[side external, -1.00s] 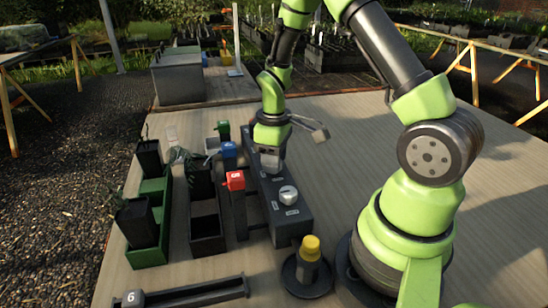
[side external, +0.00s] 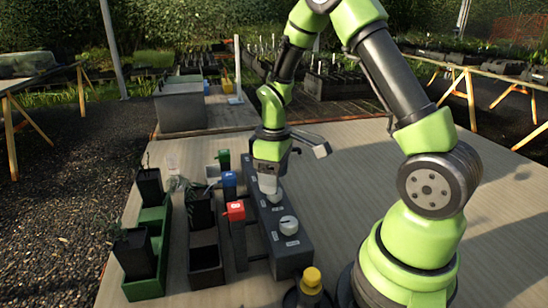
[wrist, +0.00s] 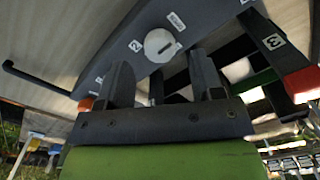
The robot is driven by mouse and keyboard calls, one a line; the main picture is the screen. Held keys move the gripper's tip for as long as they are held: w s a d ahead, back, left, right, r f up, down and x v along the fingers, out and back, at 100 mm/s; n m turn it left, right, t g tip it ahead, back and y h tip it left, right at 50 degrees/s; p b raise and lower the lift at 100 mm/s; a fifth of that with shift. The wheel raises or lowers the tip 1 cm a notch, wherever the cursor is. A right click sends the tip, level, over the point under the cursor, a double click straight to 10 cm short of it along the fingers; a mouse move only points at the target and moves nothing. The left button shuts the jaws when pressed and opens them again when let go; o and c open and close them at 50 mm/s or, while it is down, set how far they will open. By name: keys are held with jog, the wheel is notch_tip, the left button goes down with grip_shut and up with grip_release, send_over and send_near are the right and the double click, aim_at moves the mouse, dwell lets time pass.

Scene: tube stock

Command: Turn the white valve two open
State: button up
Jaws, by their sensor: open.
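The white valve two (wrist: 160,44) is a round white knob with a dark mark on its face, beside a "2" label on the dark grey valve box (wrist: 205,14). In the wrist view it lies ahead of my gripper (wrist: 162,75), roughly between the two spread fingertips and apart from them. My gripper is open and empty. In the side view my gripper (side external: 268,183) points down just above the valve box (side external: 291,254), and a knob (side external: 273,198) shows partly below it. A second white knob (side external: 289,225) sits nearer the camera on the same box.
Red (side external: 235,210), blue (side external: 229,179) and green (side external: 223,155) topped posts stand close on the left of the box. Dark planters (side external: 206,279) and a green tray (side external: 145,288) lie further left. A yellow-topped part (side external: 311,278) stands in front. The table right of the box is clear.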

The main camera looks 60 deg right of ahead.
notch_tip(320, 180, up, 7)
dwell(0.3)
jog(key=s+a+r+m+t+y, duration=0.2)
jog(key=s+a+r+m+t, duration=0.4)
jog(key=s+a+r, duration=0.6)
jog(key=shift+s+a+r+t, duration=0.15)
jog(key=shift+s+r+t, duration=0.2)
jog(key=shift+s+t, duration=0.25)
